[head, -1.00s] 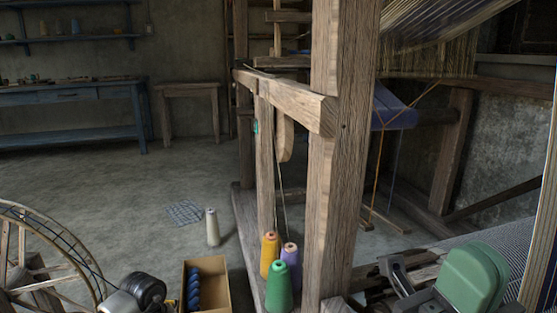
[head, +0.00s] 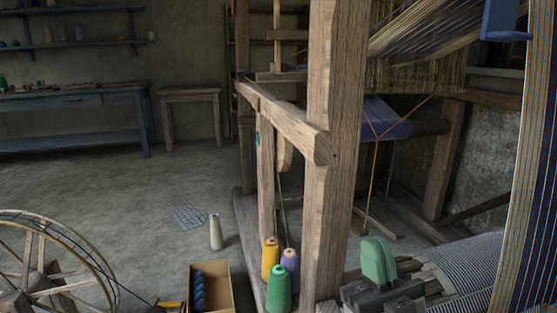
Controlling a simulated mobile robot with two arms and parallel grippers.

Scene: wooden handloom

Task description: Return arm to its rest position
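My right gripper (head: 377,262) is at the lower right, with green finger pads raised above a dark grey body. It is in front of the loom's wooden post (head: 333,90), to the right of its foot, by the striped cloth (head: 465,273). The green pads overlap in this view, so I cannot tell whether a gap is between them. I see nothing held in them. My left gripper is not in view.
Yellow (head: 270,258), purple (head: 290,268) and green (head: 279,289) thread cones stand left of the post. A cardboard box (head: 222,275) holds blue yarn. A spinning wheel (head: 50,262) is at lower left. The floor (head: 120,200) between is mostly open.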

